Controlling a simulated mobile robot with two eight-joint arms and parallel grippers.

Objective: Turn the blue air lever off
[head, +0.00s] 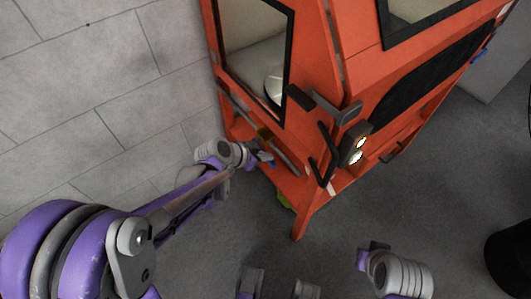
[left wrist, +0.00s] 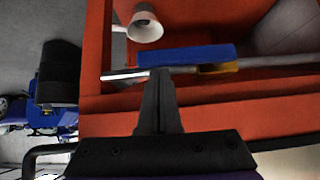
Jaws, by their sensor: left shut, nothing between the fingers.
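The blue air lever (left wrist: 205,53) shows in the left wrist view as a flat blue bar. It lies roughly along a thin grey pipe (left wrist: 285,61), beside a brass-yellow valve body (left wrist: 218,69). My left gripper (left wrist: 158,73) is shut and empty. Its fingertips are right at the lever's lower edge in that view; I cannot tell whether they touch. In the head view my left gripper (head: 264,157) is at the lower left side of the orange machine, and the lever is mostly hidden there. My right gripper (head: 372,247) seems to show at the bottom right, its fingers unclear.
The orange machine (head: 318,60) has a window opening, dark handles and a lamp unit (head: 355,148) at its front corner. In the left wrist view, a pale cup-shaped part (left wrist: 145,27) is above the lever. A grey block wall (head: 90,90) stands left. Grey floor is open in front.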

